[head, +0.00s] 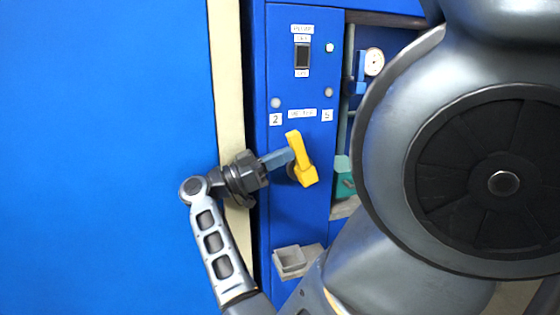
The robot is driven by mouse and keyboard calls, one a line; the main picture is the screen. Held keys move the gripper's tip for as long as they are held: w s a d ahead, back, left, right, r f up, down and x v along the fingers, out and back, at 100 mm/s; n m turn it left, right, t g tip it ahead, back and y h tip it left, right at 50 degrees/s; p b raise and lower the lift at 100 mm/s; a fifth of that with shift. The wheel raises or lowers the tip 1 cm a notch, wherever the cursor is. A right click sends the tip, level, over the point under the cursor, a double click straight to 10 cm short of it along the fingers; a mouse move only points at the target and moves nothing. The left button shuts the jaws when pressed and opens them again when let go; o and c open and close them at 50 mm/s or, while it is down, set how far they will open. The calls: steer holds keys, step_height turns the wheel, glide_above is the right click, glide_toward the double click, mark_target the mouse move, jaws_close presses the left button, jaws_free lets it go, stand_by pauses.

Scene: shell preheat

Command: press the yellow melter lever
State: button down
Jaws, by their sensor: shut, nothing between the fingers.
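The yellow melter lever (300,160) is on the front of the blue machine panel, slightly tilted, its upper end leaning left. My gripper (289,155) comes from the left and is shut, with nothing held. Its fingertips are right beside the lever's left edge, around mid-height. I cannot tell whether they touch it. The lever's pivot is mostly hidden behind the lever.
A black switch (302,56) and small labels sit above the lever. A grey open box (290,258) juts out below. A gauge (374,62) is in the recess at right. A cream post (230,90) stands at left. My arm hides much of the right side.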

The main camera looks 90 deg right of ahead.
mark_target(290, 143)
steer(key=r+t+p, duration=0.1)
steer(key=p, duration=0.1)
steer(key=s+r+t+p, duration=0.1)
steer(key=p, duration=0.1)
steer(key=s+r+t+y+p, duration=0.1)
steer(key=p, duration=0.1)
steer(key=shift+s+d+t, duration=0.1)
steer(key=shift+d+t, duration=0.2)
steer(key=shift+d, duration=0.05)
steer(key=s+t+p, duration=0.1)
steer(key=p, duration=0.1)
steer(key=t+p, duration=0.1)
steer(key=p, duration=0.1)
steer(key=s+r+t+y+p, duration=0.1)
steer(key=shift+s+d+p, duration=0.3)
steer(key=shift+p, duration=0.1)
steer(key=shift+s+d+f+t+y+p, duration=0.1)
steer(key=shift+s+d+t+y+p, duration=0.15)
steer(key=shift+s+t+p, duration=0.6)
steer(key=p+x, duration=0.1)
steer(key=p, duration=0.2)
steer(key=shift+s+d+f+t, duration=0.15)
steer(key=shift+s+d+t, duration=0.1)
steer(key=shift+s, duration=0.1)
steer(key=shift+s+f, duration=0.1)
steer(key=shift+s, duration=0.05)
steer(key=shift+s+f, duration=0.1)
steer(key=shift+s, duration=0.15)
steer(key=shift+a, duration=0.1)
